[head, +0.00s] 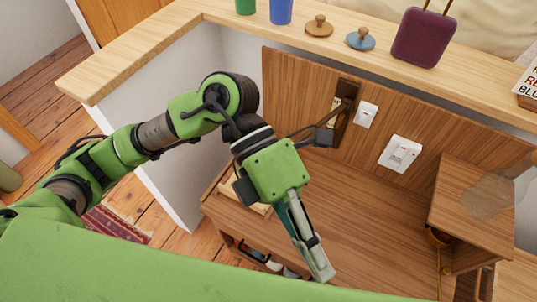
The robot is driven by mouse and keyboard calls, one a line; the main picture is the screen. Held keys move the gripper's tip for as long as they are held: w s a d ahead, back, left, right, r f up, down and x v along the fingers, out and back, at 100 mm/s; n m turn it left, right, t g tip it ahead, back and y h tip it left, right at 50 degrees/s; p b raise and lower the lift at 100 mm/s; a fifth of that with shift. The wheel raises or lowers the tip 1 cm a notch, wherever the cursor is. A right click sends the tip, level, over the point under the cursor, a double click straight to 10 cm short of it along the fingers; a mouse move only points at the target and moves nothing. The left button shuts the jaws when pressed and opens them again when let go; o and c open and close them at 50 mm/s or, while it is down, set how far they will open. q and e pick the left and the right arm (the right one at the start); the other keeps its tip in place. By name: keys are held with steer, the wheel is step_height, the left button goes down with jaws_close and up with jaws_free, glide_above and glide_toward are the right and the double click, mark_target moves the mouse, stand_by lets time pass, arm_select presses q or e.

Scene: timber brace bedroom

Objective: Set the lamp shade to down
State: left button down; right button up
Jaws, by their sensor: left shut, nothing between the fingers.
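A dark wall fitting (345,108) with a lighter strip sits on the wooden back panel, and it looks like the lamp's mount. A small dark block (325,137) on a thin dark arm shows just below it, close to my left wrist. I cannot tell whether this is the lamp's shade or which way a shade points. My left gripper (319,262) is shut and empty, pointing down over the wooden desk surface, below and apart from the fitting. My right gripper is not in view.
Two white switch plates (400,154) are on the panel right of the fitting. A wooden box shelf (476,205) stands at the right. The ledge (225,23) above holds cups, knobbed lids, a purple bag (424,37) and a book. The middle desk surface is clear.

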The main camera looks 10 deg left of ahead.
arm_select(q)
step_height(320, 180, up, 4)
steer(key=s+d+n+g+h, duration=0.1)
steer(key=s+g+h, duration=0.1)
steer(key=g+h, duration=0.15)
steer(key=w+a+r+n+t+h, duration=0.2)
steer(key=w+n+t+h, duration=0.3)
steer(key=n+h, duration=0.15)
steer(key=w+a+r+n+t+h, duration=0.2)
steer(key=w+r+n+t+h, duration=0.15)
steer(key=n+t+h, duration=0.35)
steer(key=w+a+f+n+t+y+p, duration=0.1)
steer(key=w+a+f+n+t+y, duration=0.2)
steer(key=a+f+n+t+y, duration=0.55)
steer(key=w+a+f+n+t+y, duration=0.45)
steer(key=f+n+t, duration=0.3)
steer(key=n, duration=0.45)
steer(key=p+x, duration=0.3)
steer(key=x, duration=0.6)
steer(key=shift+a+f+p, duration=0.1)
steer(key=shift+f+p, duration=0.25)
steer(key=shift+f, duration=1.7)
